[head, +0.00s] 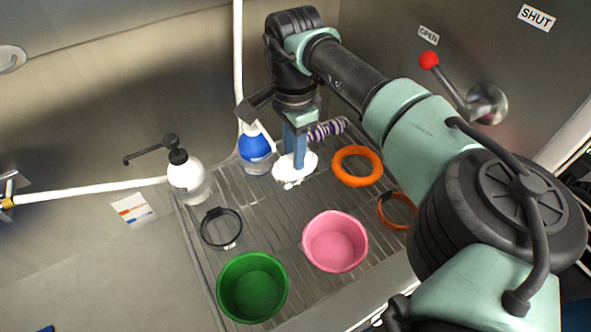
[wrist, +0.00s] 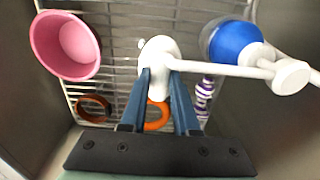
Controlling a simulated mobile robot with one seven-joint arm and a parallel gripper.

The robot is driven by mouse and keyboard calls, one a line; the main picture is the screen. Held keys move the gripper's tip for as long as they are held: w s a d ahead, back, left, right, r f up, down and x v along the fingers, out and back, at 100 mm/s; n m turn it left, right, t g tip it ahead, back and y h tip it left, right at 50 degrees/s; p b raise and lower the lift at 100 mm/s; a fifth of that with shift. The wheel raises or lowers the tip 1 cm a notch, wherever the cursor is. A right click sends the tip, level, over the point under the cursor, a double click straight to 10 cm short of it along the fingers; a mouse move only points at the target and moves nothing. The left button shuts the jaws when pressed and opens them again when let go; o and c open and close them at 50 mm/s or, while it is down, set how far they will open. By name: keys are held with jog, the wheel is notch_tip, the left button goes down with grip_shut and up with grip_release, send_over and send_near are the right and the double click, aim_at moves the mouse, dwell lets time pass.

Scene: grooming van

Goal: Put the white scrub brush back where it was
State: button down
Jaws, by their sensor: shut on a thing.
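The white scrub brush (head: 293,171) is between the blue fingers of my gripper (head: 295,152) in the head view, low over the wire rack (head: 270,203). I cannot tell whether its underside touches the rack. In the wrist view the white brush (wrist: 157,51) shows at the tips of my gripper (wrist: 160,73), which is shut on it. The fingers hide part of the brush. The blue and white pump bottle (head: 254,150) stands just left of it in the head view. In the wrist view the bottle (wrist: 233,42) is at the right, and a white spout crosses near the fingers.
A purple striped item (head: 328,129) and an orange ring (head: 357,166) lie right of the brush. A pink bowl (head: 335,241), a green bowl (head: 252,288), a black collar (head: 221,228) and an orange-brown collar (head: 397,211) are nearer. A white pump bottle (head: 188,184) stands left.

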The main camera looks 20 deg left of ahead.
aim_at(296, 174)
jog(key=shift+d+f, duration=0.2)
jog(key=shift+f, duration=2.85)
jog(key=shift+s+f, duration=0.1)
jog(key=c, duration=0.7)
grip_release()
jog(key=shift+o, duration=0.2)
notch_tip(296, 174, up, 12)
jog(key=shift+r, duration=0.15)
